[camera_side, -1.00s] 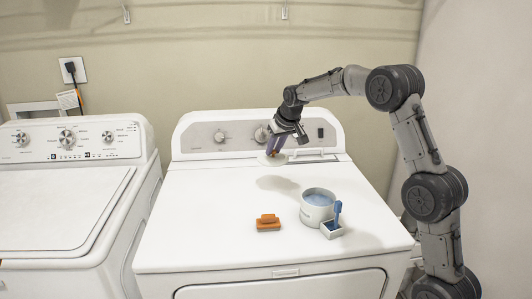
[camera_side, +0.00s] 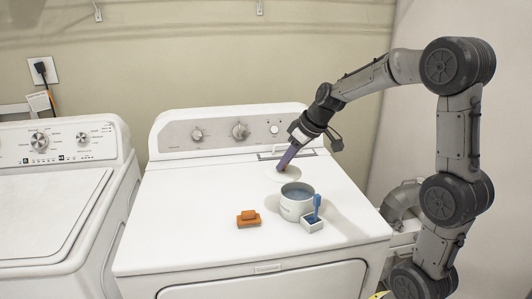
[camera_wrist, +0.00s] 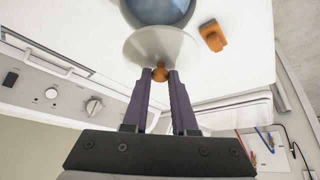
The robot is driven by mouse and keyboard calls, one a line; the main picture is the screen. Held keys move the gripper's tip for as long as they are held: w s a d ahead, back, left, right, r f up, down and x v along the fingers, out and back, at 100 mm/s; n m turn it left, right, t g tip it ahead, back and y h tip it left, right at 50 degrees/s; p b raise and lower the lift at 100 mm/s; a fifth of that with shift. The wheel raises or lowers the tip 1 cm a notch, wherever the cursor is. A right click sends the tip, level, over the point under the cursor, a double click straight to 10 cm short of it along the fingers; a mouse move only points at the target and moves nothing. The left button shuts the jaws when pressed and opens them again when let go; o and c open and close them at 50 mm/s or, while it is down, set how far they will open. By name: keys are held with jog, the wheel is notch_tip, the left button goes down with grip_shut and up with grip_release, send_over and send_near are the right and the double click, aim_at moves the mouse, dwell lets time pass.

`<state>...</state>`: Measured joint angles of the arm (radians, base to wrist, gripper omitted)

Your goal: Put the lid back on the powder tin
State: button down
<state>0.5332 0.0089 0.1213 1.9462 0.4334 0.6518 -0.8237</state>
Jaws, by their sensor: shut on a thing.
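The powder tin (camera_side: 297,207) is a round white pot standing upright on the dryer top, open, with blue powder (camera_side: 298,191) inside. It also shows at the top of the wrist view (camera_wrist: 158,12). The lid (camera_side: 284,174) is a pale disc, also seen in the wrist view (camera_wrist: 150,42), with an orange-brown knob (camera_wrist: 160,75). My gripper (camera_wrist: 160,78) is shut on the knob. In the side view my gripper (camera_side: 282,166) holds the lid just behind and slightly left of the tin, apart from it. The lid's exact height is hard to tell.
An orange brush (camera_side: 248,218) lies left of the tin. A small white box (camera_side: 313,227) with a blue-handled tool (camera_side: 317,204) stands close at the tin's front right. The dryer's control panel (camera_side: 215,132) rises behind. The dryer top (camera_side: 180,210) is clear at left.

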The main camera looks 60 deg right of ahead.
jog(key=s+r+m, duration=0.1)
jog(key=s+r, duration=0.1)
jog(key=s, duration=0.2)
notch_tip(320, 180, down, 6)
jog(key=d, duration=0.1)
jog(key=shift+s+h, duration=0.2)
jog(key=shift+h, duration=0.1)
jog(key=shift+f, duration=0.25)
dwell(2.3)
jog(key=shift+c, duration=0.7)
grip_release()
notch_tip(320, 180, up, 7)
dwell(1.0)
grip_shut()
dwell(0.4)
